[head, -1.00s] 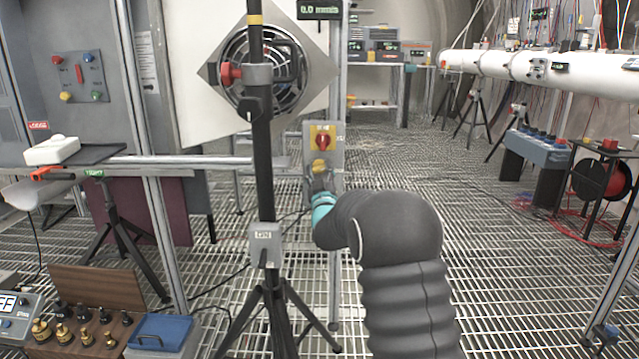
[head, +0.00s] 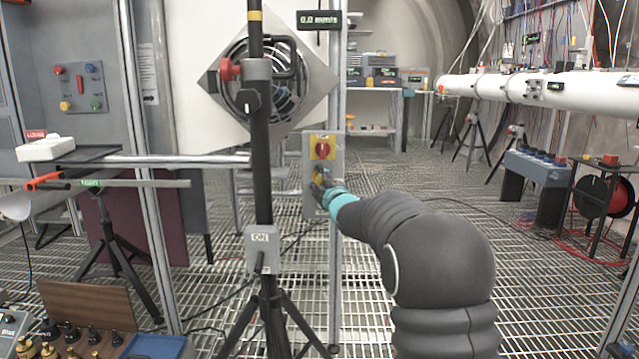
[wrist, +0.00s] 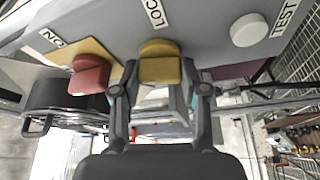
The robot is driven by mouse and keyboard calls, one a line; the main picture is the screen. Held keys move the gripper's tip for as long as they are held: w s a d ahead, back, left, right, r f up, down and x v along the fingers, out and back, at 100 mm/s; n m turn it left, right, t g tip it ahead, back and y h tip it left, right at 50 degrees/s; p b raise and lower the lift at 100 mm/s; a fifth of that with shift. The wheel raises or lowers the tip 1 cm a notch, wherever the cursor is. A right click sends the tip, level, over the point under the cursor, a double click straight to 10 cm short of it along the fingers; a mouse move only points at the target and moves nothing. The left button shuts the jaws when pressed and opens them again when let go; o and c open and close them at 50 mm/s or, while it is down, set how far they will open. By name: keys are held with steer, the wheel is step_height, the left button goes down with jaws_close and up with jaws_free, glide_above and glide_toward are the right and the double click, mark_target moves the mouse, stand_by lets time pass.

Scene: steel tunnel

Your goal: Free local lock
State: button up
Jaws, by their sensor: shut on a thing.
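A grey switch panel (head: 309,200) is mounted upright on a thin post behind the black stand. It carries a red rotary switch (head: 322,151) on a yellow plate, and below it a yellow lock knob, largely hidden by my gripper (head: 320,182). In the wrist view the yellow knob (wrist: 160,65) sits by a label reading "LOC", partly cut off. My gripper (wrist: 162,92) is shut on this knob, one finger on each side. The red switch (wrist: 90,75) by "ON" is just left of the fingers. A white round button (wrist: 248,30) by "TEST" is to the right.
A black tripod stand (head: 262,190) with a grey box (head: 262,248) stands close left of my arm. A fan (head: 265,85) on a diamond plate is behind it. A white pipe (head: 540,92) runs along the right. The grating floor (head: 420,190) beyond my arm is open.

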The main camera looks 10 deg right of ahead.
steer(key=shift+n+g, duration=0.7)
steer(key=shift+n, duration=0.9)
steer(key=o, duration=1.1)
steer(key=shift+o, duration=0.2)
steer(key=s+d, duration=0.2)
steer(key=s, duration=0.9)
steer(key=shift+s+d, duration=0.15)
steer(key=shift+s, duration=0.25)
